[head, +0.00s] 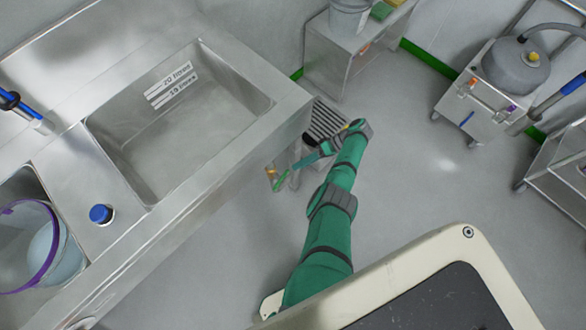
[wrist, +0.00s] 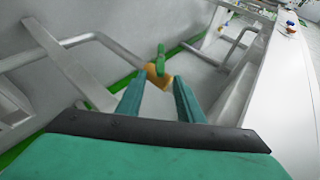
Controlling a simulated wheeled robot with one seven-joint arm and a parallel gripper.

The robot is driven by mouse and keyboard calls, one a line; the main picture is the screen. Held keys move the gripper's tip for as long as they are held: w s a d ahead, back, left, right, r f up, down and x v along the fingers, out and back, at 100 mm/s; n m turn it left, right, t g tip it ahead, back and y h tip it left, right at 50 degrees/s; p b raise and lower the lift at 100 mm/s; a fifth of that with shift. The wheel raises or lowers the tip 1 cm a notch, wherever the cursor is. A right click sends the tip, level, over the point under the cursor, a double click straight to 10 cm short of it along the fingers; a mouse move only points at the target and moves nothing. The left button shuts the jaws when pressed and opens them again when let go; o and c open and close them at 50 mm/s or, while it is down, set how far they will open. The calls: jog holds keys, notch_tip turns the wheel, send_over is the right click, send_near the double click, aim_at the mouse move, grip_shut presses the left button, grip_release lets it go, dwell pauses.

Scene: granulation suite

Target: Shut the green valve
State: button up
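The green valve has a green lever handle (wrist: 160,54) on a brass-coloured body (wrist: 157,75). In the wrist view it lies just beyond my fingertips, about in line with the gap between them. My gripper (wrist: 159,80) is open, with its two teal fingers apart and nothing held between them. In the head view the green handle (head: 281,181) and the brass body (head: 271,172) show low beside the sink bench. My gripper (head: 296,165) reaches down from the right close to them. I cannot tell whether a finger touches the valve.
Metal pipes (wrist: 75,40) and legs frame the valve in the wrist view. The steel sink bench (head: 175,215) stands left of my arm, and a grated drain (head: 328,118) lies behind my gripper. A wheeled grey vacuum unit (head: 515,65) stands right. Open floor (head: 420,170) lies between.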

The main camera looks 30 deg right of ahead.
jog(key=shift+v, duration=1.15)
